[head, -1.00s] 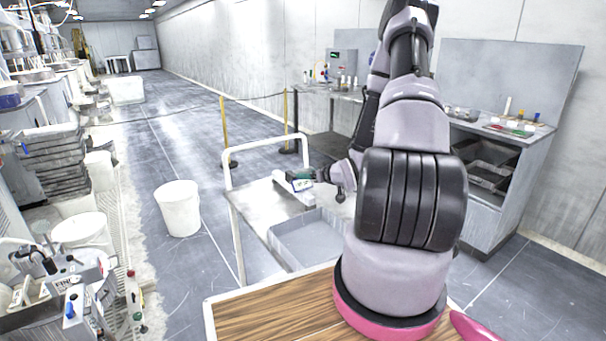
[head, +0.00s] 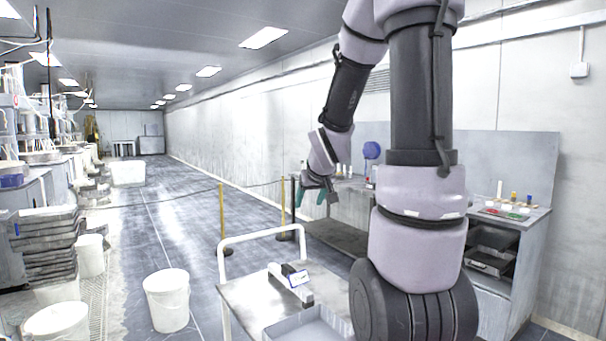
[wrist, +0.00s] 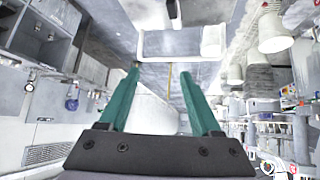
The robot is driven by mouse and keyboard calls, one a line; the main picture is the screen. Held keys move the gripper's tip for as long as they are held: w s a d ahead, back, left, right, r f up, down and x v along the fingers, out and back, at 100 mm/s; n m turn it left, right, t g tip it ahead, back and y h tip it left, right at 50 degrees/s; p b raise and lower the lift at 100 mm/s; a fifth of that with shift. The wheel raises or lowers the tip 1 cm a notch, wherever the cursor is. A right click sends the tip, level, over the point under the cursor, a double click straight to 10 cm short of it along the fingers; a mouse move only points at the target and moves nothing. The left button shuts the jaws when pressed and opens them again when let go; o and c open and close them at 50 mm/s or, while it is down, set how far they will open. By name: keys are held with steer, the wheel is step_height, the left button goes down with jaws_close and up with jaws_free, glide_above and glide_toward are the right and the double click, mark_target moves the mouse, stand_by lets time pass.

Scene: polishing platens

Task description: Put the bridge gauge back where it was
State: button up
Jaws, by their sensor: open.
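The bridge gauge (head: 291,284), a pale bar with dark parts and a small blue-edged display, lies on the top of the grey cart (head: 245,293). My gripper (head: 320,196) is raised well above and beyond it, apart from it, with its teal fingers pointing down. In the wrist view my gripper (wrist: 158,75) has its two fingers spread with nothing between them. The cart's white handle (wrist: 185,57) shows at the top of that view. A dark piece at the top edge there may be the gauge; I cannot tell.
A grey tray (head: 305,328) sits on the cart near the gauge. A white bucket (head: 167,299) stands on the floor to the left. Yellow and black rope posts (head: 222,220) stand behind the cart. A bench (head: 520,222) with small coloured items runs along the right wall.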

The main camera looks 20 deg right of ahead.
steer(key=s+a+r+m+y, duration=0.1)
steer(key=s+a+r, duration=0.4)
steer(key=s, duration=0.5)
steer(key=s+a+r+m+g+y, duration=0.1)
steer(key=s+a+r+m+y, duration=0.1)
steer(key=s+a+r, duration=0.4)
steer(key=s, duration=0.4)
steer(key=shift+s+r+g+y, duration=0.15)
steer(key=shift+s+g+y, duration=0.15)
steer(key=shift+s+y, duration=0.1)
